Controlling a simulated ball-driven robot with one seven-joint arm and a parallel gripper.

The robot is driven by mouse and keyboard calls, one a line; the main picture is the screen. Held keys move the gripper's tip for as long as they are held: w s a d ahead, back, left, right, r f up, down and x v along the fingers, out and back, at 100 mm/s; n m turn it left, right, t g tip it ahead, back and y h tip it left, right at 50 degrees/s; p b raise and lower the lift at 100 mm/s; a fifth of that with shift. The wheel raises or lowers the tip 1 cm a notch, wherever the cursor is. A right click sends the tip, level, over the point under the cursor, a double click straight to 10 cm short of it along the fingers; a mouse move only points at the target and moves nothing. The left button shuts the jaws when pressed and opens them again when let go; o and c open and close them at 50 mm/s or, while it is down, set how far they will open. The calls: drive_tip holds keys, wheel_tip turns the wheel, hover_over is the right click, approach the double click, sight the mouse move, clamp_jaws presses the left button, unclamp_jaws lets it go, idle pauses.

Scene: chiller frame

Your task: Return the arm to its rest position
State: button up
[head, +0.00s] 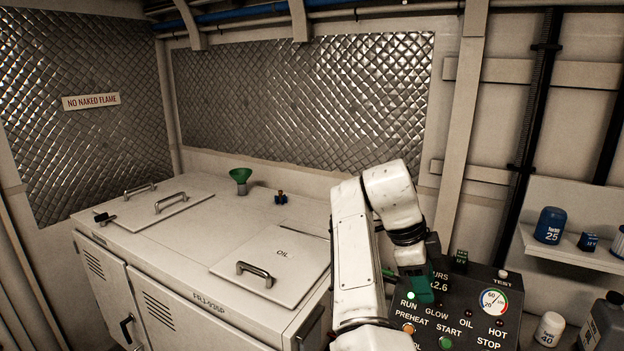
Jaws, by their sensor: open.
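My white arm rises in the lower middle of the head view and bends over at its top. Its wrist hangs down past a dark ring to my gripper (420,296), a dark green end in front of the control panel (468,309). The gripper is open; I see nothing held in it. Its fingertips are small in this view, so I cannot tell whether they touch the panel. The arm and gripper hide the panel's left part and some of its upper lettering. A green lamp glows beside the gripper, above RUN.
A white cabinet (190,272) with a lid marked OIL (275,265) stands left of the arm. A shelf (565,246) with blue containers and a dark jug (606,325) are at right.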

drive_tip(key=s+d+f+n+t, duration=0.1)
drive_tip(key=s+d+f+n, duration=0.45)
drive_tip(key=f, duration=0.35)
drive_tip(key=s+d+f+n+t, duration=0.2)
drive_tip(key=s+d+f+n, duration=0.3)
drive_tip(key=f, duration=0.4)
drive_tip(key=s+a+f+n+t+y, duration=0.1)
drive_tip(key=s+a+f+n+y, duration=0.15)
drive_tip(key=s+n, duration=0.6)
drive_tip(key=s+a+f+n+t+y, duration=0.2)
drive_tip(key=s+a+n, duration=0.1)
drive_tip(key=s, duration=1)
drive_tip(key=s+f+g+b, duration=0.2)
drive_tip(key=s+f+b, duration=0.3)
drive_tip(key=f, duration=0.3)
drive_tip(key=s+d+f+g+b, duration=0.1)
drive_tip(key=s+f+g+b, duration=0.1)
drive_tip(key=s+f+b, duration=0.3)
wheel_tip(320, 180, down, 3)
drive_tip(key=shift+s+d+f, duration=0.15)
drive_tip(key=shift+s+d, duration=0.05)
drive_tip(key=shift+s, duration=0.15)
